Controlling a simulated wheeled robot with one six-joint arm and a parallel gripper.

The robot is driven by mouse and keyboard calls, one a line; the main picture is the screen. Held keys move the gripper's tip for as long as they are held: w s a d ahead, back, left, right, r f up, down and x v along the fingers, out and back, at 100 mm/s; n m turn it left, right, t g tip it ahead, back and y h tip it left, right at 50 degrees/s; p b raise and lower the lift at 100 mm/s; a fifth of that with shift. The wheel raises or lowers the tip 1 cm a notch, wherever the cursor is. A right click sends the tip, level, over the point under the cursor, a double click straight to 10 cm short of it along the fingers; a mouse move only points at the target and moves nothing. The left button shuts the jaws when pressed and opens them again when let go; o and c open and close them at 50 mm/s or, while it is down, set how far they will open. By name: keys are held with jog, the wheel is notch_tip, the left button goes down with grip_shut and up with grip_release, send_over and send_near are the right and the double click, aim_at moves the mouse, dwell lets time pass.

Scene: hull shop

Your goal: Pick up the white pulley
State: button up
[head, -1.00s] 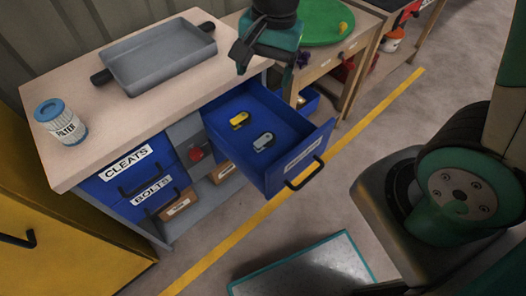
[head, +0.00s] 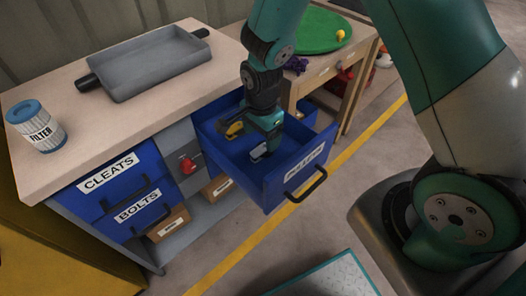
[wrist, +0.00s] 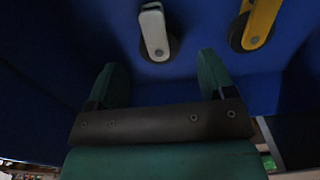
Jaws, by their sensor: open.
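The white pulley (wrist: 153,32) lies on the blue floor of the open drawer, just beyond and between my fingertips in the wrist view. In the head view the white pulley (head: 258,152) shows only in part, beside my gripper. My gripper (head: 266,145) is down inside the drawer, pointing downward. In the wrist view my gripper (wrist: 160,85) has its two fingers spread with nothing between them. A yellow pulley (wrist: 258,25) lies to the right of the white one in the wrist view. The yellow pulley (head: 235,128) is left of my gripper in the head view.
The drawer's front panel (head: 275,187) and side walls stand around my gripper. On the bench (head: 75,125) are a grey tray (head: 150,65) and a filter can (head: 38,128). A green disc (head: 318,35) lies on the table behind. Closed cleats and bolts drawers are at left.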

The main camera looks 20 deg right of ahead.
aim_at(262, 148)
notch_tip(262, 148, down, 5)
jog(key=shift+s+f+b, duration=0.15)
jog(key=shift+f+b, duration=0.05)
jog(key=shift+b, duration=0.35)
jog(key=c, duration=0.9)
